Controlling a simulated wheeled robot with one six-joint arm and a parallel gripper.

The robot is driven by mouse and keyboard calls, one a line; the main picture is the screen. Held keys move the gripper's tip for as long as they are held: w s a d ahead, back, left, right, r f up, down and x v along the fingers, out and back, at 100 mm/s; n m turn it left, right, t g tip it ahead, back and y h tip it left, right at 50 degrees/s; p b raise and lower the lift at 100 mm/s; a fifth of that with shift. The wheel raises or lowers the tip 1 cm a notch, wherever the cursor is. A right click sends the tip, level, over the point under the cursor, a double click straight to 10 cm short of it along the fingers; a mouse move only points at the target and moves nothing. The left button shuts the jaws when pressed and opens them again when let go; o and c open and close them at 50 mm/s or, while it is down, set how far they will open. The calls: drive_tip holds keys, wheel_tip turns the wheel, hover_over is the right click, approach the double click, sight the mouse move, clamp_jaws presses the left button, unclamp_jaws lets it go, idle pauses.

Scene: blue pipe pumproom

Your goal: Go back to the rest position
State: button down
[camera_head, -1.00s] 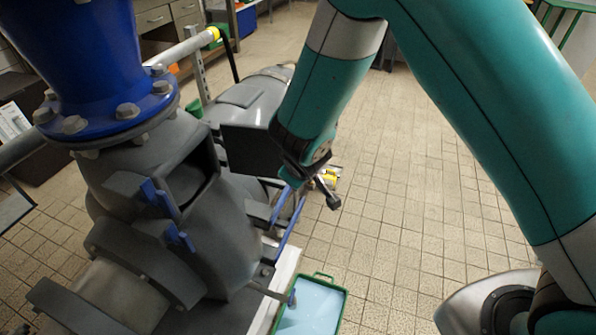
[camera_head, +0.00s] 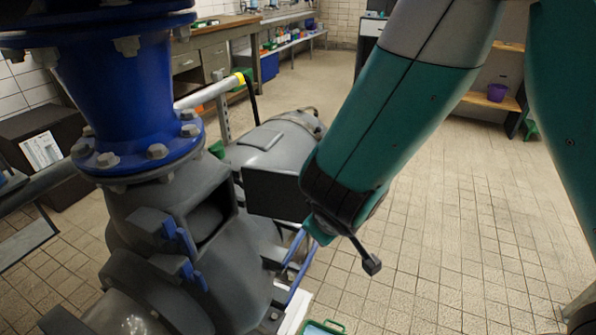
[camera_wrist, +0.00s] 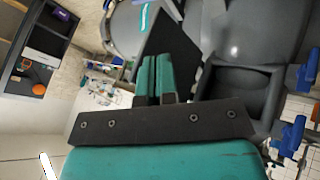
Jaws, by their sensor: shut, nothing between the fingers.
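My gripper shows in the wrist view (camera_wrist: 156,68) as two teal fingers side by side, shut and empty. In the head view its teal tip (camera_head: 318,231) points down beside the right side of the grey pump (camera_head: 180,235), and my forearm hangs above it. The fingers are partly hidden there by my wrist, and I cannot tell whether they touch anything. In the wrist view, a dark plate and grey pump casing (camera_wrist: 255,35) lie beyond and to the right of the fingers.
A blue flanged pipe (camera_head: 125,95) rises from the pump, with blue brackets (camera_head: 180,240) on its front. A green-rimmed tray (camera_head: 322,327) shows at the bottom edge. Workbenches (camera_head: 215,50) stand at the back. The tiled floor (camera_head: 450,220) at right is clear.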

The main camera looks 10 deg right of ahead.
drive_tip(key=s+d+r+g+y, duration=0.2)
drive_tip(key=s+r+g+y, duration=0.4)
drive_tip(key=s+r, duration=1.25)
wheel_tip(320, 180, up, 11)
drive_tip(key=g+p, duration=0.1)
drive_tip(key=p, duration=1.2)
drive_tip(key=shift+s+r+m+h+p, duration=0.2)
drive_tip(key=shift+s+m+h+p, duration=0.1)
drive_tip(key=shift+h+p, duration=0.1)
drive_tip(key=shift+d, duration=0.1)
